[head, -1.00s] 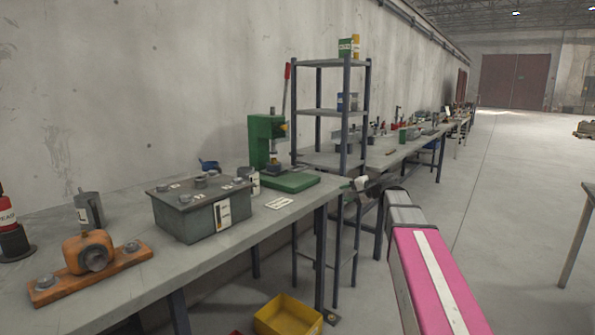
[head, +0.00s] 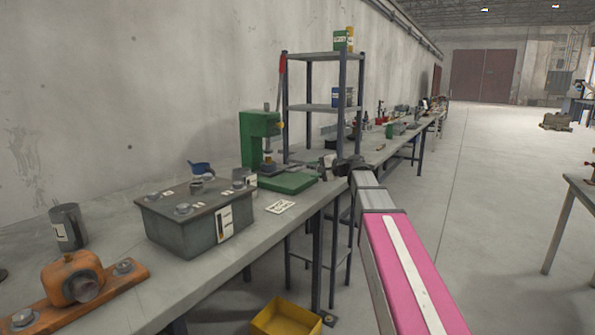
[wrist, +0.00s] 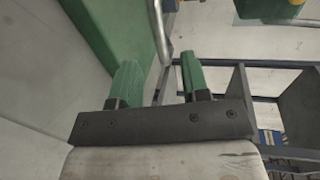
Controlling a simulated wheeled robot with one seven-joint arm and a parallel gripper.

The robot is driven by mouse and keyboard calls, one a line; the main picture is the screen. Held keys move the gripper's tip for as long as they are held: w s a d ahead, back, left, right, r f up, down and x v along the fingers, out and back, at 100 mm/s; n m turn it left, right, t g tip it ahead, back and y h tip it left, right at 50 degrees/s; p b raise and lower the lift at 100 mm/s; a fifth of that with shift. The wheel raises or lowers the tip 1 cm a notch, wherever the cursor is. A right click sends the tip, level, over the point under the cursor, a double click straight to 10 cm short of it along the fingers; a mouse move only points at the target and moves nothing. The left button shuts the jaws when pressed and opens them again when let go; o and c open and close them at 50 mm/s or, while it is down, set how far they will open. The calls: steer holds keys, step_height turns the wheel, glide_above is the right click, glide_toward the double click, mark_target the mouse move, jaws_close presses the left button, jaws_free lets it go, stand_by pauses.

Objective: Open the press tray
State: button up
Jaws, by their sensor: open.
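The press (head: 262,135) is green with a red lever and stands on a green base (head: 290,182) at the back of the near bench. I cannot clearly make out a separate tray in the head view. In the wrist view, a green slab (wrist: 105,30) that looks like the press base lies to the left, with a curved metal bar (wrist: 157,25) beside it. My gripper (wrist: 158,78) is open with green fingers, and the bar's lower end shows between them. Contact cannot be told. In the head view my gripper (head: 338,168) is at the right of the base.
A grey box (head: 190,225) and a labelled card (head: 281,207) lie on the bench (head: 255,245). A grey shelf rack (head: 322,107) stands just behind my gripper. A yellow bin (head: 288,318) is on the floor below. The floor to the right (head: 490,200) is open.

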mark_target(301, 169)
steer(key=x, duration=0.7)
steer(key=shift+w+a+f, duration=0.1)
steer(key=shift+w+a, duration=0.1)
steer(key=shift+a, duration=0.05)
jaws_close()
